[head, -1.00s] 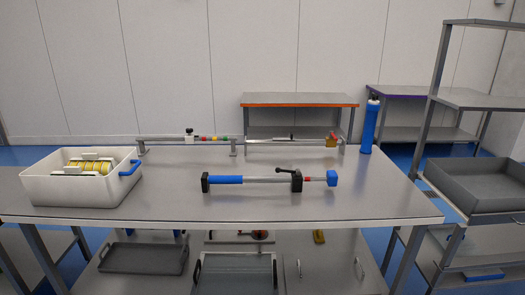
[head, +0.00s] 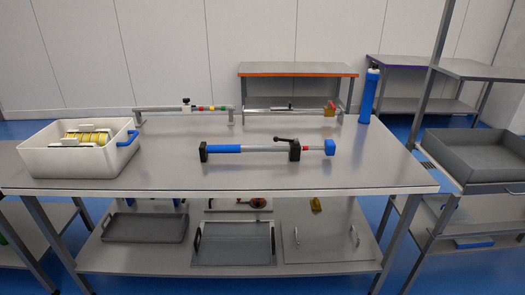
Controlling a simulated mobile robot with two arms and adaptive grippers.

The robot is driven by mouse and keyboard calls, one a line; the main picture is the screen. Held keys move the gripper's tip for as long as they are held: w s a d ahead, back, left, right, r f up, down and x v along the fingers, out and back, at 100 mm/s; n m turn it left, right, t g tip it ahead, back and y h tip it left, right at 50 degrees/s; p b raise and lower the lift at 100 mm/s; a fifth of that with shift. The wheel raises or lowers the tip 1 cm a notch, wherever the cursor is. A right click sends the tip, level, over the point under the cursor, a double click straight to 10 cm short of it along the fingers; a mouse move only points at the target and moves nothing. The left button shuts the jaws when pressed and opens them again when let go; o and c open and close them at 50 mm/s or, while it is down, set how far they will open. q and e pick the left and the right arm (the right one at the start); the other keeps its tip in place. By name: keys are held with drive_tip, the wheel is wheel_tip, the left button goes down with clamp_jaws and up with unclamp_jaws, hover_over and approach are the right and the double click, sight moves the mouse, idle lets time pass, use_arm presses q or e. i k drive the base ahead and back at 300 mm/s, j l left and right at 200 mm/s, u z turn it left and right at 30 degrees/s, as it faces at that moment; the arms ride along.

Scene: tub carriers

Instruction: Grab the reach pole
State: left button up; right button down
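A pole with a blue sleeve (head: 225,149), a bare silver tube, black end blocks, a black lever and a blue right tip lies crosswise on the grey table (head: 230,178). Behind it, a thin silver pole (head: 163,109) with a black-and-white knob and coloured bands lies along the back left edge. To its right is another thin silver rod (head: 265,110) with a yellow and red piece at its right end. No label shows which one is the reach pole. Neither of my grippers is in view.
A white tub (head: 62,169) with yellow contents stands at the table's left end. A blue bottle (head: 368,97) stands at the back right. The shelf below holds grey trays (head: 145,228). A grey rack (head: 440,142) stands right. The tabletop's front is clear.

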sight(294, 151)
drive_tip(key=i+l+u, duration=0.2)
drive_tip(key=i+l, duration=0.95)
